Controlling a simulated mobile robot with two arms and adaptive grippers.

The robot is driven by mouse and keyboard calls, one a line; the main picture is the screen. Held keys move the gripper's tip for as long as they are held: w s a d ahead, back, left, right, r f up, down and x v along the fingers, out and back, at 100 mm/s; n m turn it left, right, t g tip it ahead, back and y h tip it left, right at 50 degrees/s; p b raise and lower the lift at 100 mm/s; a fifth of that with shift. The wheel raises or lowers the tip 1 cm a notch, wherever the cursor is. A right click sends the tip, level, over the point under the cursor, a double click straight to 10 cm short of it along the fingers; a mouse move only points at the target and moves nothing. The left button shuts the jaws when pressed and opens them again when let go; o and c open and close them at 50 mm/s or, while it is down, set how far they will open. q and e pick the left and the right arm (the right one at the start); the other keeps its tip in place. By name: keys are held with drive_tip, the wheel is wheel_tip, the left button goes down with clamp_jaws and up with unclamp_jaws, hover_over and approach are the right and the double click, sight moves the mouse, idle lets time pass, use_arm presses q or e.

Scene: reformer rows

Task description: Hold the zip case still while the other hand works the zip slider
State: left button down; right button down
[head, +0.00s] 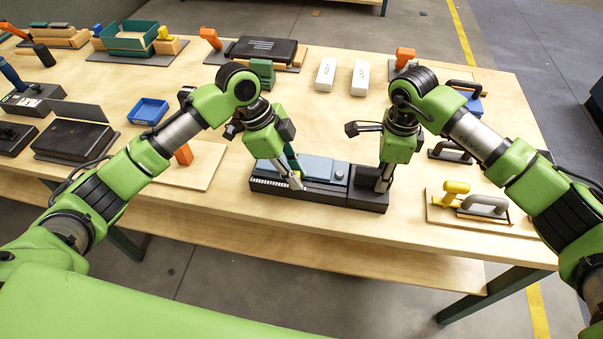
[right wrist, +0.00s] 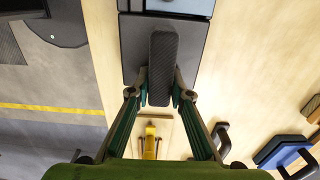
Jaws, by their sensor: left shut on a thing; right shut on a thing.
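The zip case (head: 325,170) lies near the table's front edge, a blue-grey panel on a long black base. A pale row of teeth (head: 268,183) shows along its front left. My left gripper (head: 294,181) is shut at the case's left part, by a small yellow piece that may be the zip slider; its fingers hide most of it. My right gripper (head: 382,184) is shut on a dark textured bar (right wrist: 163,65) at the case's right end. In the right wrist view its fingers (right wrist: 162,92) sit on both sides of that bar.
A board with a yellow-handled tool (head: 456,187) and a grey-handled one (head: 484,205) lies to the right. Two white blocks (head: 326,75) stand behind. A blue tray (head: 148,112) and black case (head: 75,138) are left. Bare table lies between case and blocks.

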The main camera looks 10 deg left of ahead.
use_arm(q)
drive_tip(key=a, duration=1)
use_arm(e)
drive_tip(key=shift+d, duration=0.1)
use_arm(q)
drive_tip(key=shift+a, duration=0.1)
use_arm(e)
drive_tip(key=shift+f, duration=0.1)
drive_tip(key=shift+d, duration=0.1)
use_arm(q)
drive_tip(key=c, duration=1.9)
unclamp_jaws()
drive_tip(key=shift+r, duration=0.25)
use_arm(e)
drive_tip(key=shift+s+a, duration=0.1)
drive_tip(key=shift+a, duration=0.1)
use_arm(q)
drive_tip(key=v, duration=1.1)
drive_tip(key=shift+a+r, duration=0.2)
drive_tip(key=shift+a, duration=0.05)
